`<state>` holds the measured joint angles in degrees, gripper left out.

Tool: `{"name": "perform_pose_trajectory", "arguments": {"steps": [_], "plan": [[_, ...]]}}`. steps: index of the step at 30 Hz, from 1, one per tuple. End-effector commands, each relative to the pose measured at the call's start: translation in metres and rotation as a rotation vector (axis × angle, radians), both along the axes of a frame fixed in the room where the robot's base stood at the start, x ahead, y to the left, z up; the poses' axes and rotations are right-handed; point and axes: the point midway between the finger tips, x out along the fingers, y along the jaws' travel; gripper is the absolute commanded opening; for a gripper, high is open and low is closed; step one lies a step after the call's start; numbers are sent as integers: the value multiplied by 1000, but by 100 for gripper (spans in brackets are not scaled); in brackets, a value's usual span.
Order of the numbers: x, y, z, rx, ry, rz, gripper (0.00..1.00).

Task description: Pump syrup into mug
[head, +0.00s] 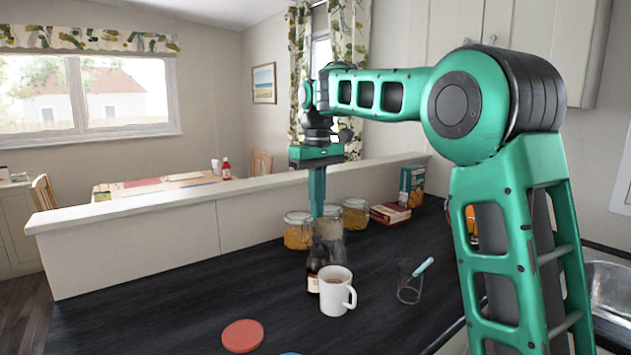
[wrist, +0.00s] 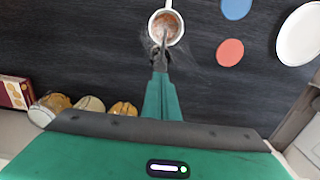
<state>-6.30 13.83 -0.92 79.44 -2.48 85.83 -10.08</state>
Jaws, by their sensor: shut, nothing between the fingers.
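The white mug (head: 334,298) stands on the dark counter with its handle to the right. In the wrist view the mug (wrist: 154,20) shows a brown content. The dark syrup bottle (head: 314,268) with a pale label stands upright just behind and left of the mug. My gripper (head: 327,240) points straight down above the bottle, with its fingers together and empty. In the wrist view the gripper's tips (wrist: 160,62) are at the pump top, and a thin spout seems to reach over the mug. The pump head is mostly hidden, so contact is unclear.
Jars (head: 298,232) (head: 355,214) and a red box (head: 390,214) stand behind along the low wall. A glass (head: 409,288) holding a blue-handled item stands right of the mug. A red coaster (head: 242,336) lies in front. A white plate (wrist: 302,36) shows in the wrist view. The left counter is clear.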

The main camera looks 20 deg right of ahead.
Motion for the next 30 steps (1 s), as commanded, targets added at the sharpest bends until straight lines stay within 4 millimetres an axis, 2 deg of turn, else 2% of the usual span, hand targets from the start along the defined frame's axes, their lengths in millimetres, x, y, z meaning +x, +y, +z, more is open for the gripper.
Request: {"name": "perform_pose_trajectory", "arguments": {"steps": [1,6,12,18,30], "plan": [[1,0,12,0,-4,0,0],[1,0,44,0,-4,0,0],[1,-1,68,0,-3,-1,0],[1,-2,75,0,-3,-2,0],[0,-2,75,0,-3,-2,0]]}}
